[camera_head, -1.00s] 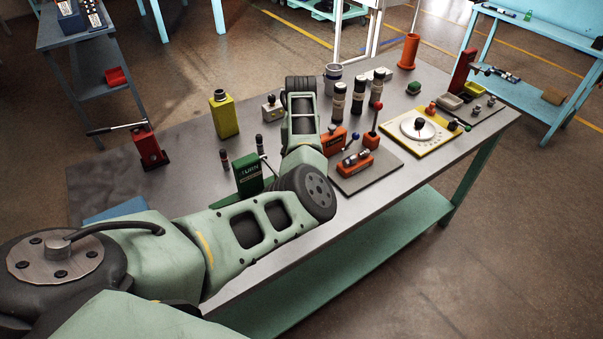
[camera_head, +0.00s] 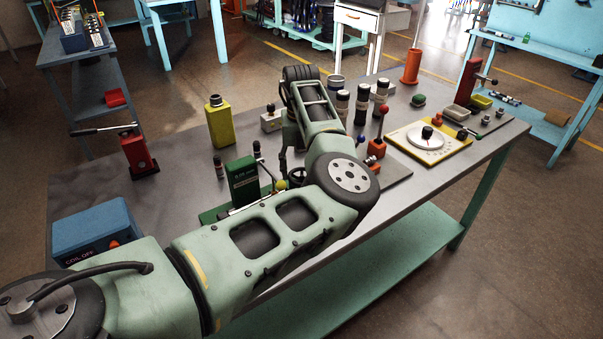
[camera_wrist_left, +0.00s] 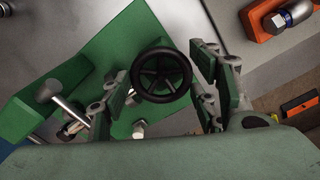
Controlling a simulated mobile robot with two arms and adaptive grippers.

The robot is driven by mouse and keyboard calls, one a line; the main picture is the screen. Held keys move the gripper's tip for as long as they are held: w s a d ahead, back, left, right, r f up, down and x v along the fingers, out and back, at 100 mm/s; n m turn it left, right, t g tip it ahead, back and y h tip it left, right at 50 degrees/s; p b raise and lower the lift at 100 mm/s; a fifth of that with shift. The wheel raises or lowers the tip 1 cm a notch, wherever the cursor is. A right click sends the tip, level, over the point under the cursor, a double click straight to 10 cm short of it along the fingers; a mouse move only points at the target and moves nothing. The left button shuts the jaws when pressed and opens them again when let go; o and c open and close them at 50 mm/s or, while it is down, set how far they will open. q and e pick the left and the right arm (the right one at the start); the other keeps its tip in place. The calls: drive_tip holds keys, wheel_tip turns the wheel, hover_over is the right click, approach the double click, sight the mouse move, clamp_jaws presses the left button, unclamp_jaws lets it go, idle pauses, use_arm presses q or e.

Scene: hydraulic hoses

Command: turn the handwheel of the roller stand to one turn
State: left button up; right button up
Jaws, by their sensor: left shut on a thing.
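The roller stand is green, with an upright block (camera_head: 243,182) bearing a label in the head view, behind my left forearm. Its green body (camera_wrist_left: 125,45) fills the left of the left wrist view. The handwheel (camera_wrist_left: 161,74) is a small dark spoked ring in the middle of that view. In the head view my left arm hides most of the wheel and fingers. My right gripper is in no view.
A blue box (camera_head: 95,230), a red lever device (camera_head: 138,152) and a yellow can (camera_head: 219,122) stand left and behind on the bench. Dark cylinders (camera_head: 361,103), a red-knobbed lever (camera_head: 383,125) and a yellow dial plate (camera_head: 430,141) lie to the right.

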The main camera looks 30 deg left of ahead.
sight(300, 174)
use_arm(q)
drive_tip(key=shift+a+r, duration=0.15)
drive_tip(key=o, duration=0.9)
drive_tip(key=shift+c, duration=0.2)
drive_tip(key=shift+o, duration=1.2)
wheel_tip(300, 174, up, 12)
